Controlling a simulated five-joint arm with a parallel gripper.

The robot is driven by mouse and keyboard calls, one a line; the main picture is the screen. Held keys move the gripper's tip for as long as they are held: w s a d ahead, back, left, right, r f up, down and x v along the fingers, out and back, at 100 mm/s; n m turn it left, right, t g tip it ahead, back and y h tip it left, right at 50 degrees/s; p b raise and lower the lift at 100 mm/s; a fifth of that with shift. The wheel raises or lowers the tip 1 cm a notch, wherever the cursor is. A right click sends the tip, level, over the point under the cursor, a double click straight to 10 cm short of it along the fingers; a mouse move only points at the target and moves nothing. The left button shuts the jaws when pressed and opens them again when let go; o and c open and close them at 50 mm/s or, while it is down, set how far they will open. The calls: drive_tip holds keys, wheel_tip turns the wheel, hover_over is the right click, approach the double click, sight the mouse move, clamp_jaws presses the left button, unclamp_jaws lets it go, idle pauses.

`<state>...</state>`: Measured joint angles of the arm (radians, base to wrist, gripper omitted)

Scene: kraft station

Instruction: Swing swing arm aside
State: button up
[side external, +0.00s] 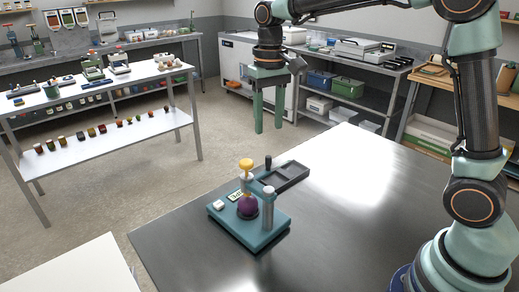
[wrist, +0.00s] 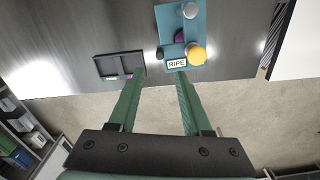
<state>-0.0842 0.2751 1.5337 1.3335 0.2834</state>
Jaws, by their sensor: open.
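A teal device (side external: 250,232) stands on the dark table, and its base also shows at the top of the wrist view (wrist: 169,20). It carries a purple ball (side external: 247,206), a grey post (side external: 268,208), and a yellow-topped knob (side external: 246,164) above the ball. I cannot clearly tell which part is the swing arm; the yellow top (wrist: 196,54) partly covers the ball from above. A label reading RIPE (wrist: 177,63) faces my side. My gripper (side external: 268,130) hangs open and empty, above and behind the device. Its fingers (wrist: 161,75) point down, apart from everything.
A dark knob (side external: 268,162) stands between tray and device. The table's right side (side external: 370,190) is clear.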

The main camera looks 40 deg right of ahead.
sight(268, 156)
wheel_tip(268, 156, down, 10)
drive_tip(key=shift+f, duration=0.2)
drive_tip(key=shift+c, duration=0.3)
clamp_jaws()
idle(1.3)
